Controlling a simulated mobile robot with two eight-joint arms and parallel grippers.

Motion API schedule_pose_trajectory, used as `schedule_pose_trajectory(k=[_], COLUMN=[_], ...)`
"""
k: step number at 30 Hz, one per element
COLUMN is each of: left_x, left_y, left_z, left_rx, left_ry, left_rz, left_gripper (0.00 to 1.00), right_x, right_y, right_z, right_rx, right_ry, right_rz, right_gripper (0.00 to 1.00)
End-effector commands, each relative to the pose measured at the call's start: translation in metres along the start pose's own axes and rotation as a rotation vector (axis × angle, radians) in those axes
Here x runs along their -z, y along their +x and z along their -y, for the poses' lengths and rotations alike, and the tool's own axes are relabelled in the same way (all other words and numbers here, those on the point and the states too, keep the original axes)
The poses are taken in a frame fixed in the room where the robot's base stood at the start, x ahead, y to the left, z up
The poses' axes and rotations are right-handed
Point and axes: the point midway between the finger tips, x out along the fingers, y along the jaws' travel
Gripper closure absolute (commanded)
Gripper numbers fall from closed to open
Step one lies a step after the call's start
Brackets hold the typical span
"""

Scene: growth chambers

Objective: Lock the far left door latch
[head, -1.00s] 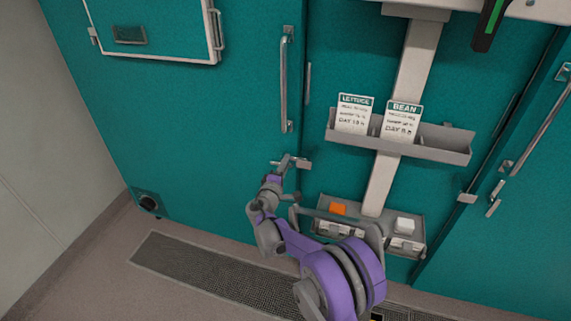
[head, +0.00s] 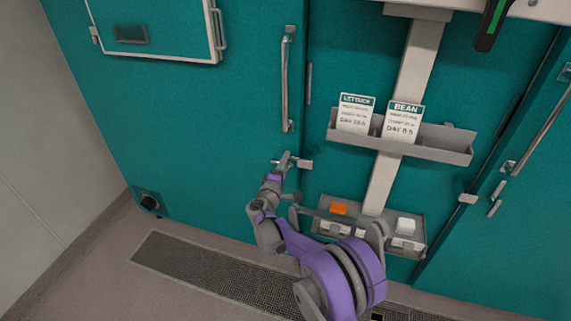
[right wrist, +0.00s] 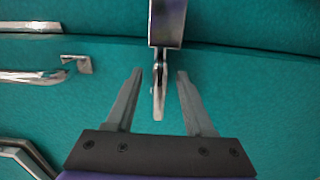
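The far left teal door (head: 190,125) has a long vertical metal handle (head: 288,80) near its right edge. The door latch (head: 305,164) is a small metal piece below that handle, partly hidden by my right gripper (head: 285,162). In the right wrist view, the latch's metal lever (right wrist: 159,92) hangs down from its bracket. My right gripper (right wrist: 160,76) is open, with one finger on each side of the lever and visible gaps between. My left gripper is not in view.
A label shelf (head: 430,143) holds lettuce and bean cards. A lower tray (head: 372,226) with an orange block (head: 338,208) and a white block (head: 405,226) is close to my right arm. A floor grate (head: 200,270) runs along the doors.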

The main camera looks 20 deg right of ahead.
Motion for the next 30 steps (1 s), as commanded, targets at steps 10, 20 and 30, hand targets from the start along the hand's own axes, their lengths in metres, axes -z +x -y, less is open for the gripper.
schedule_pose_trajectory(k=[10,20,30], left_x=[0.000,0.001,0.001], left_y=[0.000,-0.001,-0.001], left_z=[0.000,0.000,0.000], left_rx=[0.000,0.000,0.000], left_ry=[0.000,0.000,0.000], left_rz=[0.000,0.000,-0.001], left_gripper=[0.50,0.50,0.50], right_x=[0.001,0.000,0.000], right_y=[-0.022,-0.087,-0.108], right_z=[0.000,0.000,0.000], right_rx=[0.001,0.000,0.000], right_ry=[0.001,0.000,0.000], right_rz=[-0.002,-0.002,0.000], right_gripper=[0.47,0.47,0.47])
